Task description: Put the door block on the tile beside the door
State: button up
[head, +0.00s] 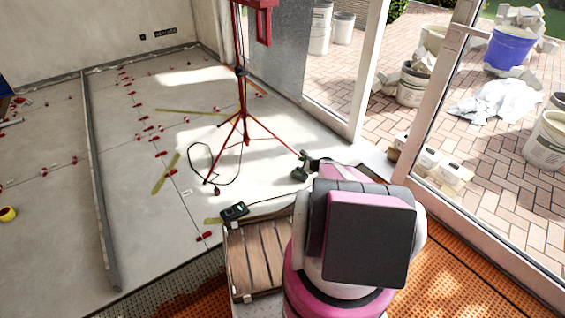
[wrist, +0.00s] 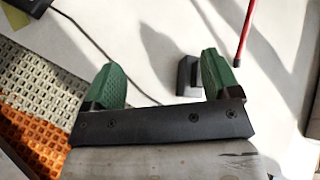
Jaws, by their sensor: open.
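My gripper (wrist: 158,66) is open over the pale tile floor, its two green fingers wide apart. A small dark grey block (wrist: 186,76) shows in the wrist view between the fingers, close to the right one. I cannot tell whether it touches that finger, or whether it is the door block. In the head view my gripper (head: 306,166) is small and partly hidden behind my arm, left of the door. The glass door (head: 430,95) has a white frame.
A red tripod (head: 243,120) stands left of my gripper, with a black cable on the floor. A wooden crate (head: 255,255) stands in front, beside orange matting (head: 440,275). Several red levelling clips dot the tiles. Buckets and rubble lie outside.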

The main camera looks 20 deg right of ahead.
jog(key=s+a+r+n+g+h, duration=0.1)
jog(key=s+a+r+n+g, duration=0.2)
jog(key=s+a+r+n, duration=0.45)
jog(key=s+a+r+n+g, duration=0.3)
jog(key=s+a+r+n, duration=0.15)
jog(key=a+r, duration=0.45)
jog(key=s+a+r+n+g+h, duration=0.3)
jog(key=s+r+n+h, duration=0.3)
jog(key=s+r+n, duration=0.5)
notch_tip(320, 180, up, 4)
jog(key=shift+s+r+h, duration=0.15)
jog(key=shift+s+h, duration=0.25)
jog(key=shift+s, duration=0.6)
jog(key=shift+a, duration=0.1)
